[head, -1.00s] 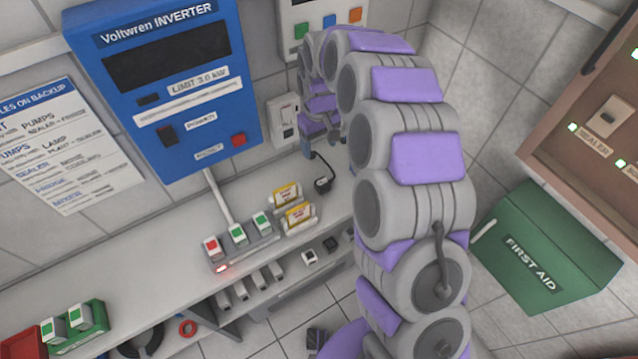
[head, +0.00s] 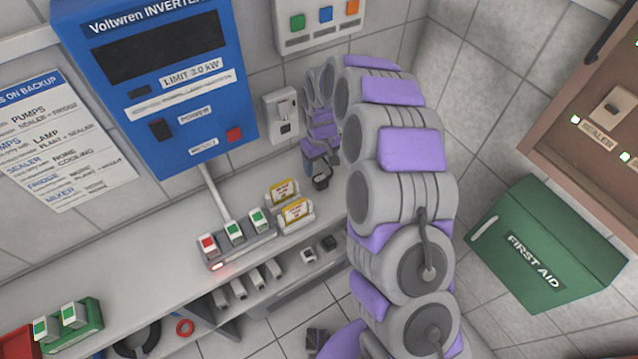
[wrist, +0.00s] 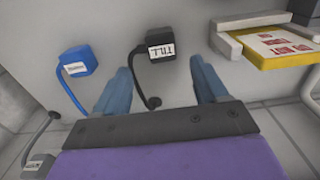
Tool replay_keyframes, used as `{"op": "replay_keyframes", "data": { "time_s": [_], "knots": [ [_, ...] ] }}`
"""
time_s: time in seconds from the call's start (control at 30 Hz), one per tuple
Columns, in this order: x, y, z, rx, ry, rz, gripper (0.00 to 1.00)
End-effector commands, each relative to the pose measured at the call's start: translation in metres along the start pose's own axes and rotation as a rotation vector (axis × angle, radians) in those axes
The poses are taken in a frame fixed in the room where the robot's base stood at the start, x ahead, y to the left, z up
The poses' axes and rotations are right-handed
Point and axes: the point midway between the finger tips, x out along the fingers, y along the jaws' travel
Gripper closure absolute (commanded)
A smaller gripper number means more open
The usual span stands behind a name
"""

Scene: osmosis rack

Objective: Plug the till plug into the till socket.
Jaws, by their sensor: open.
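The till plug (wrist: 157,49) is a black block with a white TILL label, upside down in the wrist view. It lies on the bench, its black cable running down between my fingers. My gripper (wrist: 161,68) is open, with one blue finger each side of the cable; the plug's body lies just beyond the fingertips, not gripped. In the head view, a black plug (head: 320,182) sits on the bench right by my gripper (head: 313,165), partly hidden by my arm. A white wall outlet box (head: 283,115) is above; I cannot read whether it is the till socket.
A blue plug (wrist: 73,62) with a cable lies left of the till plug. A yellow card in a white holder (wrist: 285,48) is close at the right. A power strip (head: 237,247) with switches is on the bench (head: 150,240). The inverter (head: 165,90) hangs above.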

Motion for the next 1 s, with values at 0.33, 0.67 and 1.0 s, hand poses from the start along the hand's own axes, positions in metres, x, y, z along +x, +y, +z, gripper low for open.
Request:
{"op": "replay_keyframes", "data": {
  "time_s": [0.33,0.67,1.0],
  "knots": [
    [0.019,-0.003,-0.002,0.0,-0.003,0.004,0.28],
    [0.035,-0.004,0.002,0.0,-0.004,0.001,0.28],
    [0.071,-0.006,0.004,0.0,-0.002,0.003,0.28]
  ]
}}
